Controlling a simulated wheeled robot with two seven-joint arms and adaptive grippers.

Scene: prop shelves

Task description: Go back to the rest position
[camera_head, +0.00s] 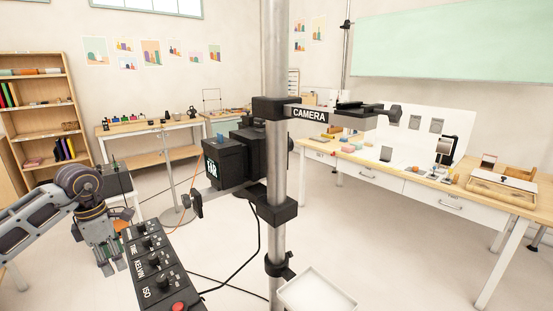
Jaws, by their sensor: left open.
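My left arm comes in from the left edge, and its left gripper (112,267) points down beside the left side of a black control panel (152,262). The gripper is open and I see nothing between its fingers. The panel has several knobs with labels such as KELVIN and ISO, and a red button (178,307) at its near end. I cannot tell whether the fingers touch the panel's edge. My right gripper is not in view.
A metal pole (277,150) stands in the middle, bearing a black camera box (226,162) and an arm labelled CAMERA (310,115). A white tray (316,290) is at its foot. A bookshelf (45,118) stands left, a workbench (440,195) right. Cables hang near the panel.

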